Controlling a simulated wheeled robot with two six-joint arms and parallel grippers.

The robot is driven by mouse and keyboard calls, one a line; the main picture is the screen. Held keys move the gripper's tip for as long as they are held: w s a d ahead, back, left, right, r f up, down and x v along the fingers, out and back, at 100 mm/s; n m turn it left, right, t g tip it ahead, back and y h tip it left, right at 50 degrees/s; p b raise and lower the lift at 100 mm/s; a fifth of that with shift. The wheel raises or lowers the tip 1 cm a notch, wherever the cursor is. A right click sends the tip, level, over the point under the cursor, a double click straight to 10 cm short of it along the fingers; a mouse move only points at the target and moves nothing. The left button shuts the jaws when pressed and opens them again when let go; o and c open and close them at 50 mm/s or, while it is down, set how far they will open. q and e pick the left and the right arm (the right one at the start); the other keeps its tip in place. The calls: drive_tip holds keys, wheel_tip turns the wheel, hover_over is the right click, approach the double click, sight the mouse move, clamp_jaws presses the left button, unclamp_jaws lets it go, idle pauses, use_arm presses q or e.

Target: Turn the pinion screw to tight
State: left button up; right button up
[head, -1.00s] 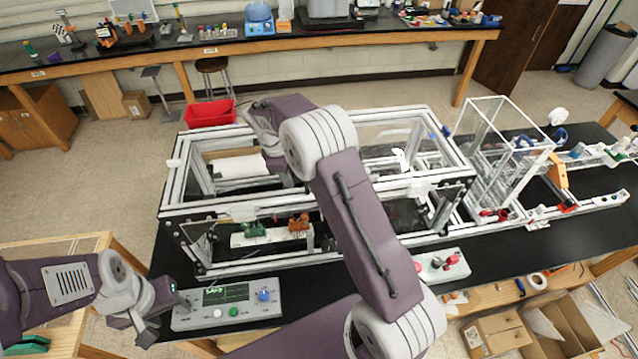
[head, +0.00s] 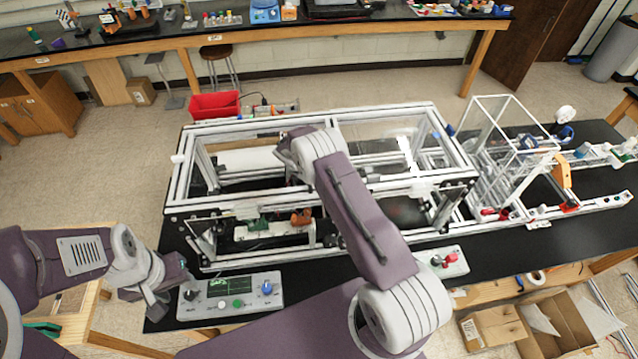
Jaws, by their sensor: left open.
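The extrusion frame (head: 448,187), a long box of silver bars with clear panels, stands on the black bench. Inside its front part are a green piece (head: 258,226) and an orange piece (head: 301,217) on a pale block (head: 282,232). I cannot make out the pinion screw. My right arm reaches across the frame's front bars into its middle; its gripper is hidden behind my own arm. My left gripper (head: 170,290) is open and empty at the bench's front left edge, beside the control box's left end.
The grey control box (head: 207,305) has a small screen, buttons and a blue knob. A smaller box with a red knob (head: 450,258) sits to the right of my right arm. A clear upright enclosure (head: 497,97) stands at the right. Open cardboard boxes (head: 566,327) lie below right.

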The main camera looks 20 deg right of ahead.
drive_tip(key=shift+w+d+f, duration=0.2)
drive_tip(key=shift+d+f, duration=0.05)
drive_tip(key=shift+f, duration=0.3)
drive_tip(key=shift+s+a+r, duration=0.1)
drive_tip(key=shift+s, duration=0.2)
clamp_jaws()
drive_tip(key=shift+f+m+b, duration=0.25)
drive_tip(key=shift+m+b, duration=0.15)
drive_tip(key=shift+b, duration=0.6)
drive_tip(key=m+g+b, duration=0.1)
drive_tip(key=b, duration=0.2)
drive_tip(key=m+b, duration=0.2)
drive_tip(key=b, duration=0.2)
drive_tip(key=shift+w+f+g, duration=0.15)
drive_tip(key=shift+w+g, duration=0.05)
drive_tip(key=shift+g, duration=0.2)
drive_tip(key=shift+r+m+g+y+b, duration=0.2)
drive_tip(key=shift+m+g+y+b, duration=0.15)
drive_tip(key=shift+m+b, duration=0.8)
